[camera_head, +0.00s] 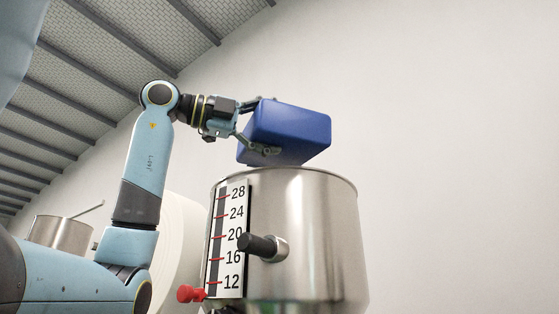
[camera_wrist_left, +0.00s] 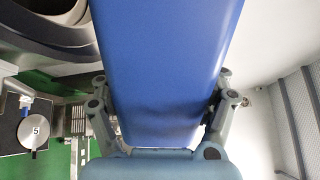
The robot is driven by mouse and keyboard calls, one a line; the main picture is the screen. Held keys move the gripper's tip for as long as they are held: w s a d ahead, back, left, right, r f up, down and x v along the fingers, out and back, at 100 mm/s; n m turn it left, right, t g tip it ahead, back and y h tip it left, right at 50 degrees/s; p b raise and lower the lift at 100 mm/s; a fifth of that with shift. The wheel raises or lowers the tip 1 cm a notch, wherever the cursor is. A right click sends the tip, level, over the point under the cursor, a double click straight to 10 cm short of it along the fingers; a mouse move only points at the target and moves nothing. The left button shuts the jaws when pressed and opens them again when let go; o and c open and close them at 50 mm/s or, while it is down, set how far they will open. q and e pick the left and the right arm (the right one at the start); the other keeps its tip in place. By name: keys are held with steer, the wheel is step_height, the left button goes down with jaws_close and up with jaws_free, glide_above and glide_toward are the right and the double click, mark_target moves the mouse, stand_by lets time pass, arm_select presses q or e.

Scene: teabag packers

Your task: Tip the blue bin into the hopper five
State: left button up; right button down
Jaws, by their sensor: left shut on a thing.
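The blue bin (camera_head: 290,128) is held tilted just above the rim of a steel hopper (camera_head: 310,215). Its mouth is not visible in the head view, so I cannot tell what is inside. My left gripper (camera_head: 262,126) is shut on the bin from its left side, one finger above and one below. In the left wrist view the bin (camera_wrist_left: 168,65) fills the middle, between the fingers. The hopper's round rim (camera_wrist_left: 60,55) shows at upper left there. A round plate marked 5 (camera_wrist_left: 33,132) lies lower left. My right gripper is not in view.
The hopper's front carries a numbered scale (camera_head: 230,225), a dark knob (camera_head: 258,245) and a red knob (camera_head: 190,293). Another steel vessel (camera_head: 60,233) and a white rounded body (camera_head: 180,240) stand behind my left arm. The space right of the hopper is clear.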

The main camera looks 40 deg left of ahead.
arm_select(q)
steer(key=m, duration=0.1)
steer(key=r+m, duration=0.1)
steer(key=m, duration=0.2)
steer(key=shift+w+a+r, duration=0.15)
steer(key=shift+w+a, duration=0.05)
steer(key=shift+a, duration=0.15)
steer(key=shift+m, duration=0.3)
steer(key=m, duration=0.1)
steer(key=a+m, duration=0.1)
steer(key=shift+w+a+r+m, duration=0.2)
steer(key=shift+w+a+m, duration=0.05)
steer(key=shift+w+m, duration=0.15)
